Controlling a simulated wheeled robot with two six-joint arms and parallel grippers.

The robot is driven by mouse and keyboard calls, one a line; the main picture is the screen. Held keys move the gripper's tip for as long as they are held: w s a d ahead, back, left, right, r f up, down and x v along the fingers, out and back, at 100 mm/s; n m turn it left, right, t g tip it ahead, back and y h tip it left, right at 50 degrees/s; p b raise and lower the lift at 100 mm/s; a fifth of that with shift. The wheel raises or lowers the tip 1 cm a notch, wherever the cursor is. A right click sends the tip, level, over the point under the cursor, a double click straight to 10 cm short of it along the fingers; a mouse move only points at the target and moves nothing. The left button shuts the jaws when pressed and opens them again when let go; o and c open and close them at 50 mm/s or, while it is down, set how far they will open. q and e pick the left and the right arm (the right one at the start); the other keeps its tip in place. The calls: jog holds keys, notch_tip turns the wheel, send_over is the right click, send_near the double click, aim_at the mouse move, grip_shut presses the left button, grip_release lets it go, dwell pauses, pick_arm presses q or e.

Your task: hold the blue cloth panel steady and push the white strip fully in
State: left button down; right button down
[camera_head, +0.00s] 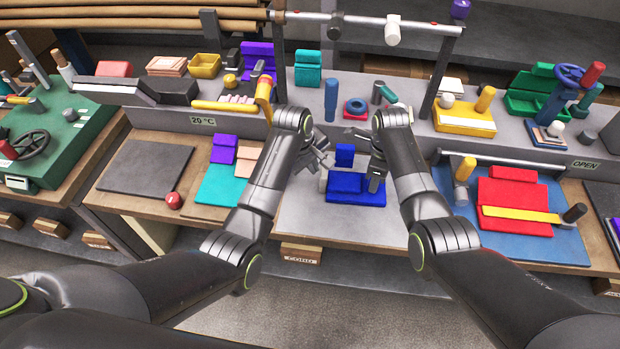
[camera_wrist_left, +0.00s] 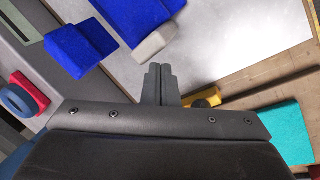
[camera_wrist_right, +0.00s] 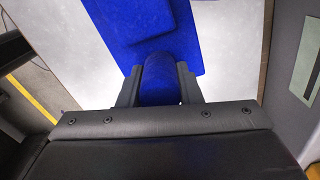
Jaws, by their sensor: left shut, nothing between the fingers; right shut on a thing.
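The blue cloth panel (camera_head: 356,190) lies on the grey work plate, with a thicker blue block on top; it also shows in the left wrist view (camera_wrist_left: 125,12) and the right wrist view (camera_wrist_right: 195,55). The white strip (camera_wrist_left: 155,43) sticks out of one end of the panel, at its left in the head view (camera_head: 323,183). My left gripper (camera_wrist_left: 160,68) is shut and empty, its tips close to the strip's outer end; contact cannot be told. My right gripper (camera_wrist_right: 158,72) is shut on the rounded blue end of the panel, opposite the strip.
A separate blue block (camera_head: 344,154) stands just behind the panel. A teal mat (camera_head: 219,186) with folded cloths lies left, and a blue board (camera_head: 555,245) with a red panel lies right. A red and blue ring (camera_head: 356,107) is on the shelf behind. The plate's front is clear.

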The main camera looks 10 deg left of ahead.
pick_arm(q)
jog(key=shift+r, duration=0.1)
jog(key=shift+a+r, duration=0.25)
jog(key=shift+r, duration=0.6)
jog(key=shift+a+r, duration=0.25)
jog(key=shift+r, duration=0.6)
pick_arm(e)
jog(key=c, duration=0.9)
grip_release()
jog(key=shift+c, duration=0.2)
jog(key=shift+o, duration=0.4)
jog(key=o, duration=0.9)
jog(key=shift+c, duration=0.2)
pick_arm(q)
jog(key=shift+r, duration=0.15)
pick_arm(e)
jog(key=shift+r, duration=0.15)
pick_arm(q)
jog(key=shift+r+p, duration=1.65)
jog(key=shift+p, duration=0.2)
pick_arm(e)
jog(key=shift+r, duration=1.35)
